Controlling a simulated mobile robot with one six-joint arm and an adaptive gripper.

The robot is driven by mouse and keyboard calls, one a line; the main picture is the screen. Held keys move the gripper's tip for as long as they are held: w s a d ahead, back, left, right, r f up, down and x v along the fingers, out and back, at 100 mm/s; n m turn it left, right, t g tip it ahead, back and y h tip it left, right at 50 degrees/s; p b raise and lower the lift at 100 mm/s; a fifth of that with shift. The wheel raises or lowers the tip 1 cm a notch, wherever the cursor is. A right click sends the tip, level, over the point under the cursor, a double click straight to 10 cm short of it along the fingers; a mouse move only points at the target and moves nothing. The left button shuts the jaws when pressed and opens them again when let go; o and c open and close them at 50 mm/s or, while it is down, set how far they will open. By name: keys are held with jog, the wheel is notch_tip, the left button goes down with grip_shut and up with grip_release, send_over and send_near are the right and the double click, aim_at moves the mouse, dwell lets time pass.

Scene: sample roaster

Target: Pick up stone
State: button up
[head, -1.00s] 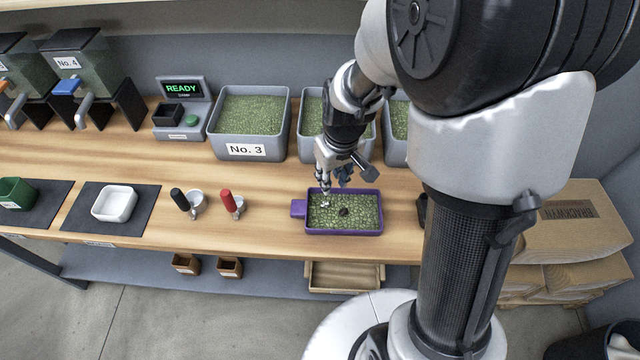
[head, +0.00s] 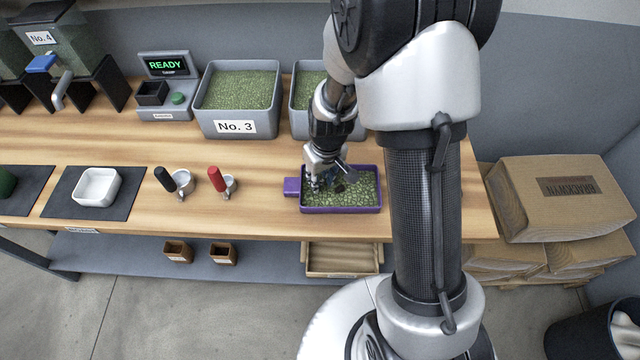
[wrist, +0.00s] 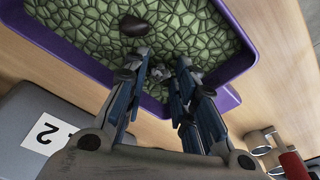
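A purple tray (head: 341,210) of green beans sits near the table's front edge; it also shows in the wrist view (wrist: 232,103). A small grey lump (wrist: 183,64), likely the stone, lies on the beans in the wrist view, partly hidden by my fingers. A dark brown lump (wrist: 133,27) lies apart from it on the beans; it also shows in the head view (head: 339,187). My gripper (wrist: 164,72) is open, pointing down over the tray, its fingertips close to the grey lump. I cannot tell whether they touch it. In the head view my gripper hides the grey lump.
A grey No. 3 bin (head: 238,118) and another bin stand behind the tray. Two handled metal cups, black (head: 165,180) and red (head: 217,181), and a white bowl (head: 97,187) stand to the left. Bare wood lies between the red-handled cup and the tray.

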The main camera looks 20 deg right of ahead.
jog(key=shift+c, duration=0.4)
jog(key=c, duration=0.3)
jog(key=shift+r, duration=0.1)
